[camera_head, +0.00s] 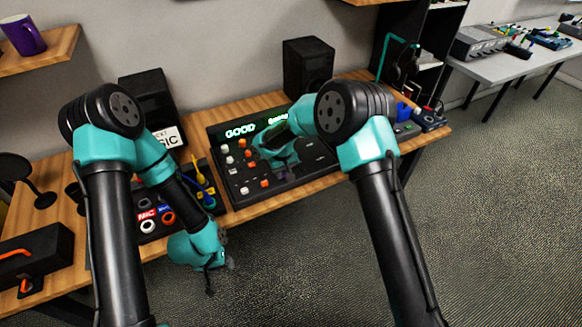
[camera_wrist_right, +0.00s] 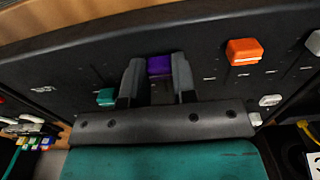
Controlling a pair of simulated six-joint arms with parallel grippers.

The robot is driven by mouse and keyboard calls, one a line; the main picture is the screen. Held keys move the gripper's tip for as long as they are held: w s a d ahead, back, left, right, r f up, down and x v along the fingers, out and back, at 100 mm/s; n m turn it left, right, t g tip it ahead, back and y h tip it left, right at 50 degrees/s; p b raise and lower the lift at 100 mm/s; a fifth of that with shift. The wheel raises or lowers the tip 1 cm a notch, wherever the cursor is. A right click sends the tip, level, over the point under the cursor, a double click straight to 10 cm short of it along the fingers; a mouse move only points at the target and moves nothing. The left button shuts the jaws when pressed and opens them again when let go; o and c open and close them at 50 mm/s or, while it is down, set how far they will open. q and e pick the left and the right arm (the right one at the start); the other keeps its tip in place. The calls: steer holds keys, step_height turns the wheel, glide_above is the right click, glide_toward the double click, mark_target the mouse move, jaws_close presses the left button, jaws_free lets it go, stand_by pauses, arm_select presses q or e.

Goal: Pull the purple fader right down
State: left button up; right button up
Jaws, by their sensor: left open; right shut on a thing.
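The purple fader (camera_wrist_right: 159,66) sits on the dark mixing console (camera_wrist_right: 75,65), between the two grey fingers of my right gripper (camera_wrist_right: 157,72). My right gripper is shut on the purple fader. In the camera_head view, the right gripper (camera_head: 287,170) is low over the console (camera_head: 228,184), and its own arm hides part of the panel. My left gripper (camera_head: 214,278) is open and empty, hanging in front of the desk's front edge, away from the console.
In the wrist view, a teal fader (camera_wrist_right: 106,97) and an orange fader (camera_wrist_right: 243,51) flank the purple one. A box with cable ends (camera_head: 150,222) lies left of the console. Black speakers (camera_head: 307,66) stand behind. Carpet (camera_head: 480,220) is clear at right.

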steer(key=shift+s+d, duration=0.2)
steer(key=shift+s, duration=0.05)
steer(key=o, duration=0.9)
steer(key=shift+c, duration=0.2)
steer(key=shift+r, duration=0.1)
step_height(320, 180, up, 17)
steer(key=shift+r, duration=0.15)
